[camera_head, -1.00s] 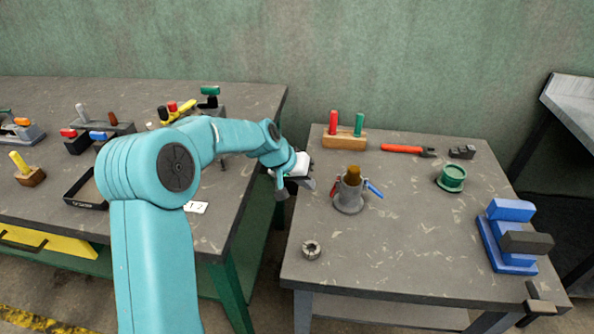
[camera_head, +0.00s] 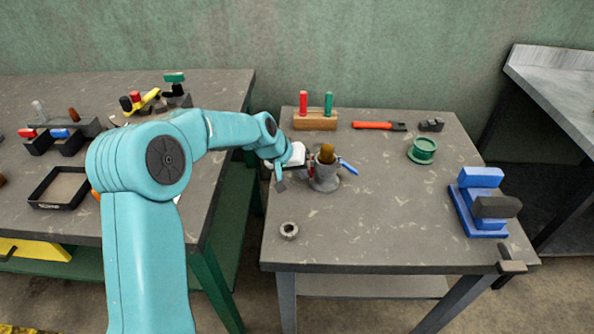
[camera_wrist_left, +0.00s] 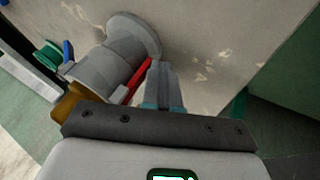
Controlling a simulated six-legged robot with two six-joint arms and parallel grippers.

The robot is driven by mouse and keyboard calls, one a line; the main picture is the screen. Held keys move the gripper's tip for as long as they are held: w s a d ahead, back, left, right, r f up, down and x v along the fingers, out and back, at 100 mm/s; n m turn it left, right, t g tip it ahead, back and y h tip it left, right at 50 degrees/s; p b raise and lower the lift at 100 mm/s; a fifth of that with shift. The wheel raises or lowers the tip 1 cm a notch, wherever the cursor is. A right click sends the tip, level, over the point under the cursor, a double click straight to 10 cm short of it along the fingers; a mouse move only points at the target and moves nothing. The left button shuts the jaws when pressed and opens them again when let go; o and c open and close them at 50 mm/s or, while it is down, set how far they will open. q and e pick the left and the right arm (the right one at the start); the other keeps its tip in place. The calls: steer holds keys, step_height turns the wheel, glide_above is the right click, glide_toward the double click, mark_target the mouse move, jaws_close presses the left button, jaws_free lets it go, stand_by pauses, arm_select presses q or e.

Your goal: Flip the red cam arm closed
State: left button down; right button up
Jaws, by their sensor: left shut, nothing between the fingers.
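A grey coupling (camera_head: 325,179) with a brown plug (camera_head: 326,153) in its top stands upright on the right table. Its blue cam arm (camera_head: 348,166) sticks out to the right. Its red cam arm (camera_head: 311,171) is on the left side, partly hidden by my gripper. In the left wrist view the red cam arm (camera_wrist_left: 138,79) lies close along the side of the grey coupling (camera_wrist_left: 111,65). My left gripper (camera_head: 281,185) is just left of the coupling, shut and empty. Its fingers (camera_wrist_left: 164,85) are beside the red arm; contact is unclear. My right gripper is not in view.
A wooden block (camera_head: 315,121) with red and green pegs stands behind. A green ring (camera_head: 422,150), a red-handled tool (camera_head: 378,125) and a blue fixture (camera_head: 481,200) are to the right. A grey nut (camera_head: 289,231) lies in front. The table's front middle is clear.

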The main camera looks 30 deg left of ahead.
arm_select(q)
steer(key=shift+r, duration=0.25)
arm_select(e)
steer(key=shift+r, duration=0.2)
arm_select(q)
steer(key=shift+r+p, duration=0.6)
steer(key=shift+r, duration=0.1)
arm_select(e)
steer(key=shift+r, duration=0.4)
arm_select(q)
steer(key=shift+a+f, duration=0.1)
